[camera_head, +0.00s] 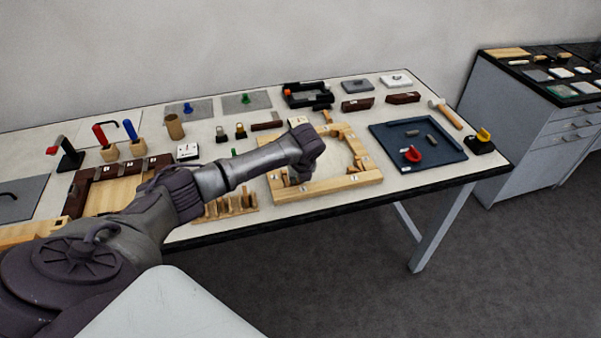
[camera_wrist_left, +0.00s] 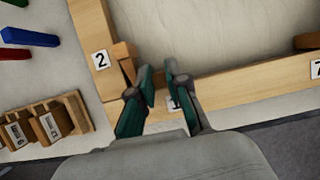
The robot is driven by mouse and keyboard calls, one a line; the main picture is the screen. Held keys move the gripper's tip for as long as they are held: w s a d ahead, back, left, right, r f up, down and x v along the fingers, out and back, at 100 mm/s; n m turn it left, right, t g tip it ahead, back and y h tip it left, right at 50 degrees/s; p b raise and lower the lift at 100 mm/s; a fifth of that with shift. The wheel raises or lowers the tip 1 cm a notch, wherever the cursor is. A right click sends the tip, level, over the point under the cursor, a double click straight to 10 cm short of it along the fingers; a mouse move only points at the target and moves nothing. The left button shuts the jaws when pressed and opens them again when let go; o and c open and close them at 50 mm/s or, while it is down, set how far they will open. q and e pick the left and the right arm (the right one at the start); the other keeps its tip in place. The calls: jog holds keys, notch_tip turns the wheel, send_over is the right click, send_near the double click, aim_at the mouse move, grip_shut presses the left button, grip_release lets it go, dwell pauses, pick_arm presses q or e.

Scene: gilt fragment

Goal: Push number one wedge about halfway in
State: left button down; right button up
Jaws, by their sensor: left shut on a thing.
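A light wooden frame (camera_head: 340,184) with numbered labels lies near the table's front edge; its rails also show in the left wrist view (camera_wrist_left: 250,89). My left gripper (camera_head: 298,172) is at the frame's front left part. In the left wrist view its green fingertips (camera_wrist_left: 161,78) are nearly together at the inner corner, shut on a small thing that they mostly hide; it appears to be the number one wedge. A partly covered white label (camera_wrist_left: 173,102) is on the rail between the fingers. Another wooden wedge (camera_wrist_left: 123,52) sits beside the label 2. My right gripper is out of view.
A wooden rack (camera_head: 226,209) with several upright pieces stands left of the frame. A dark blue tray (camera_head: 440,155) with a red piece is to the right. A dark red-brown frame (camera_head: 75,195) lies left. The table's front edge (camera_head: 345,205) is close to the frame.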

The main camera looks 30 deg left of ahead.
pick_arm(q)
jog(key=shift+s+a, duration=0.1)
jog(key=c, duration=1.1)
grip_release()
jog(key=shift+r, duration=0.1)
jog(key=v, duration=1.2)
